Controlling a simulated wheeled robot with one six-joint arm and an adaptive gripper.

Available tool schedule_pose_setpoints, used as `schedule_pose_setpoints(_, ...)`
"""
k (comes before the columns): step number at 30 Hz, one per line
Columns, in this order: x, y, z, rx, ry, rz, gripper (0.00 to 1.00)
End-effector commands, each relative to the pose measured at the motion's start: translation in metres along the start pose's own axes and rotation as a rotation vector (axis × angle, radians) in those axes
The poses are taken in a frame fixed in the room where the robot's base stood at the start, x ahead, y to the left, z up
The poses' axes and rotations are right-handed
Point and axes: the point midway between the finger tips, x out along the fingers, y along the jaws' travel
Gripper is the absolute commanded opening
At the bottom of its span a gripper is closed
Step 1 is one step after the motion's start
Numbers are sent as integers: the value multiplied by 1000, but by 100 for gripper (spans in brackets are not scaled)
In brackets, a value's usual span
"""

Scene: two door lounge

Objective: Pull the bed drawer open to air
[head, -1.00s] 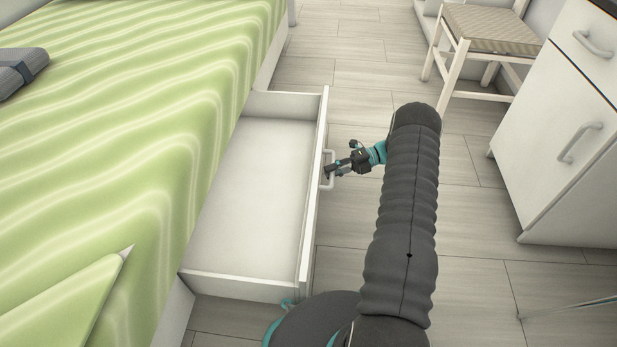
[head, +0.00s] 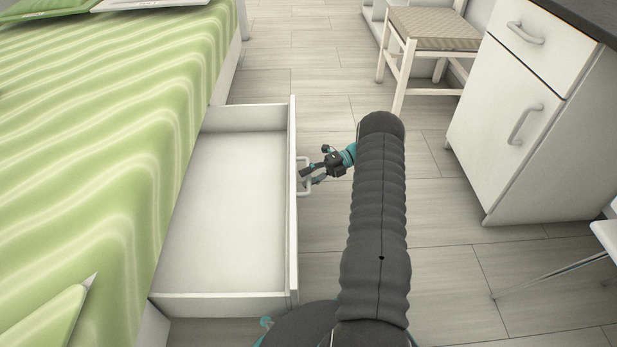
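The bed drawer (head: 222,205) is white and stands well out from the side of the bed, its empty inside showing. Its front panel (head: 293,225) faces right and carries a pale bar handle (head: 304,188). My gripper (head: 308,172) is at this handle, reaching in from the right, with its fingers together across the bar; it appears shut on it. The fingers hide part of the handle, and the exact contact is small in the view.
The bed (head: 120,150) with a green wavy cover fills the left. A white cabinet (head: 500,130) stands at the right, a chair (head: 430,30) at the back. A pale seat edge (head: 608,238) shows at the right edge. The floor (head: 440,270) between drawer and cabinet is clear.

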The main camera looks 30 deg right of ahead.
Motion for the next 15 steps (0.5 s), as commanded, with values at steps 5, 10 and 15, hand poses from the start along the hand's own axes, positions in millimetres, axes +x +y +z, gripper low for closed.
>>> schedule_pose_setpoints(5,-1,0,0,-1,1,0,43)
schedule_pose_setpoints(10,-18,0,1,-1,-1,0,43)
schedule_pose_setpoints(15,-52,-1,1,-3,-3,-1,43)
